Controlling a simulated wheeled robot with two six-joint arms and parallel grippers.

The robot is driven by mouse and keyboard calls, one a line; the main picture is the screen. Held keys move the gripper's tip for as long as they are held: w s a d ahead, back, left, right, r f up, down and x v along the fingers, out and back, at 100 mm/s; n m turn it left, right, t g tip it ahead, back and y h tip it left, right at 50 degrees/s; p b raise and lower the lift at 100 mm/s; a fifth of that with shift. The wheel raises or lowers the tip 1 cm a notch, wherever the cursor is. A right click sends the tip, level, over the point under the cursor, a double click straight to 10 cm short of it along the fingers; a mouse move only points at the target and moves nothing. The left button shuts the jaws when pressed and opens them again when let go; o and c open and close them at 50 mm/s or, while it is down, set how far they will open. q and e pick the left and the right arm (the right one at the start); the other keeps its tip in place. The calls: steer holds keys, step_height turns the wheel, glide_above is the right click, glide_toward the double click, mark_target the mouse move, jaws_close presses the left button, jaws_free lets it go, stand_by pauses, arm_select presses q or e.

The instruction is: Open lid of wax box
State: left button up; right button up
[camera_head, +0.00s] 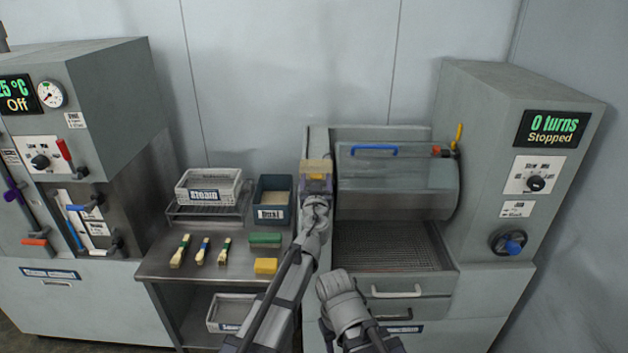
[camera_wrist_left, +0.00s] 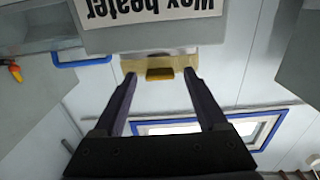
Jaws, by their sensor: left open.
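The wax box (camera_head: 317,167) is a small box with a pale yellow, see-through top. It stands left of the grey drum machine in the head view. In the left wrist view its label (camera_wrist_left: 150,8) reads "Wax heater" upside down. Below the label is a yellowish lid edge (camera_wrist_left: 222,62) with a darker yellow handle (camera_wrist_left: 160,74). My left gripper (camera_wrist_left: 160,80) is open, with one fingertip on each side of the handle and gaps between. In the head view my left gripper (camera_head: 316,192) is at the front of the box and partly hides it. My right gripper's fingers do not show.
A drum machine (camera_head: 395,185) with a blue handle stands just right of the box. Left of it, a metal table (camera_head: 160,266) holds a dark blue bin (camera_head: 272,182), a wire rack with a steam basket (camera_head: 208,185), brushes (camera_head: 202,250), and green and yellow blocks.

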arm_select(q)
jaws_close()
stand_by(0.6)
stand_by(0.8)
